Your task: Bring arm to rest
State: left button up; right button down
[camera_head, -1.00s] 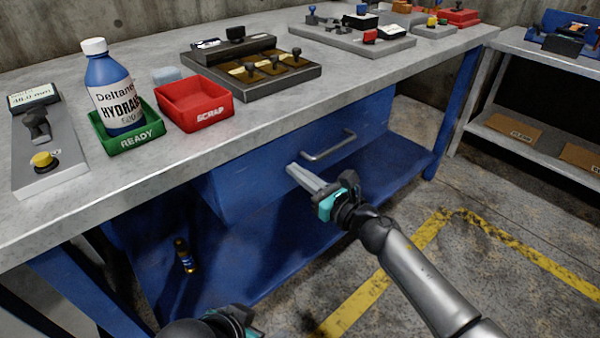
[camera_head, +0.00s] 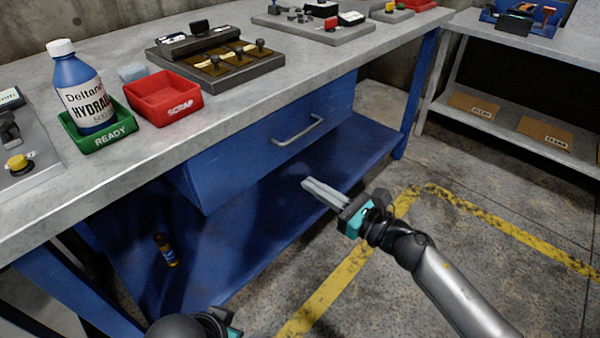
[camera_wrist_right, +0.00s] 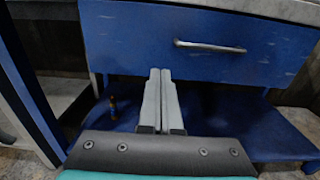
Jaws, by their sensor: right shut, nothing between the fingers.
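My right gripper (camera_head: 308,186) is shut and empty, in the air in front of the blue workbench. It is below and apart from the drawer handle (camera_head: 298,131). In the right wrist view its two fingers (camera_wrist_right: 160,75) lie together, pointing at the blue drawer front (camera_wrist_right: 130,35). The drawer (camera_head: 235,150) looks shut. Part of my left arm (camera_head: 215,322) shows at the bottom edge of the head view; its fingers are out of sight.
On the bench top stand a blue-and-white bottle in a green READY tray (camera_head: 110,138), a red SCRAP tray (camera_head: 163,98) and a dark fixture (camera_head: 215,75). A small bottle (camera_head: 165,250) stands on the lower shelf. Floor with yellow lines is free at right.

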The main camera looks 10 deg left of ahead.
jog(key=shift+s+d, duration=0.3)
jog(key=shift+d, duration=0.1)
